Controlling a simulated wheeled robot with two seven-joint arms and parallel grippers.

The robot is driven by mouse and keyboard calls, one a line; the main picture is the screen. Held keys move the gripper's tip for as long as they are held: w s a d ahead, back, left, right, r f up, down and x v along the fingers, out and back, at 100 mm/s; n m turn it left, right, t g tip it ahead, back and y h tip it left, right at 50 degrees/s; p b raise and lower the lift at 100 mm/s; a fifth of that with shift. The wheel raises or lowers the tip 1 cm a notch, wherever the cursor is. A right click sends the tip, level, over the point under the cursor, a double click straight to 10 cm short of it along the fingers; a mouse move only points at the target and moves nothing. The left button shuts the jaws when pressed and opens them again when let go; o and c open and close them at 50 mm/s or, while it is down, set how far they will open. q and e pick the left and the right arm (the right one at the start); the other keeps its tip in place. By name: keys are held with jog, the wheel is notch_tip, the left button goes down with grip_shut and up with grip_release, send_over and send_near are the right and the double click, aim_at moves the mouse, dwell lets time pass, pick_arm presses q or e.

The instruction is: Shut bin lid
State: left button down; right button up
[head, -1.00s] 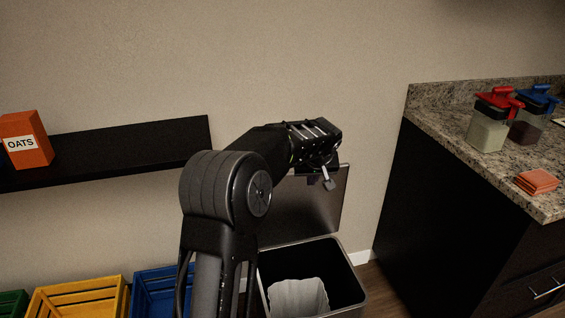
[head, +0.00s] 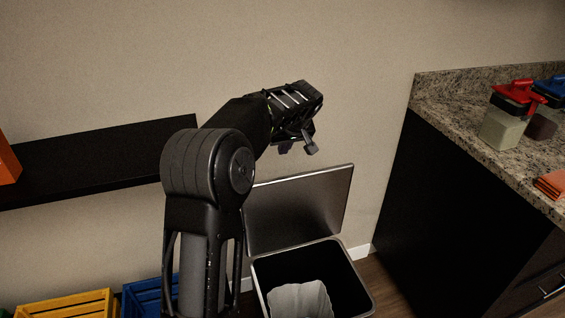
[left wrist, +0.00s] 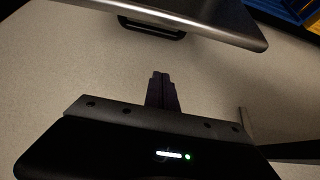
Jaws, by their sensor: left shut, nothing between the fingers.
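The bin (head: 345,272) stands on the floor against the wall, with a pale liner (head: 300,300) inside. Its flat metal lid (head: 305,208) is up, leaning back near the wall, so the bin's mouth is open. My left gripper (head: 285,147) is shut and empty, above the lid's upper edge and apart from it in the head view. In the left wrist view its dark fingers (left wrist: 162,92) are together against the plain wall, and the lid (left wrist: 200,14) crosses the top. My right gripper is not in view.
A black wall shelf (head: 95,160) is left of my arm, with an orange box (head: 6,162) at the edge. Yellow (head: 65,305) and blue (head: 148,297) crates stand at lower left. A granite-topped counter (head: 440,110) with jars (head: 503,128) is at right.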

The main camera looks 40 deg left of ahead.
pick_arm(q)
notch_tip(320, 180, down, 9)
jog(key=a+p, duration=0.1)
jog(key=shift+w, duration=0.4)
jog(key=shift+f, duration=0.1)
dwell(0.4)
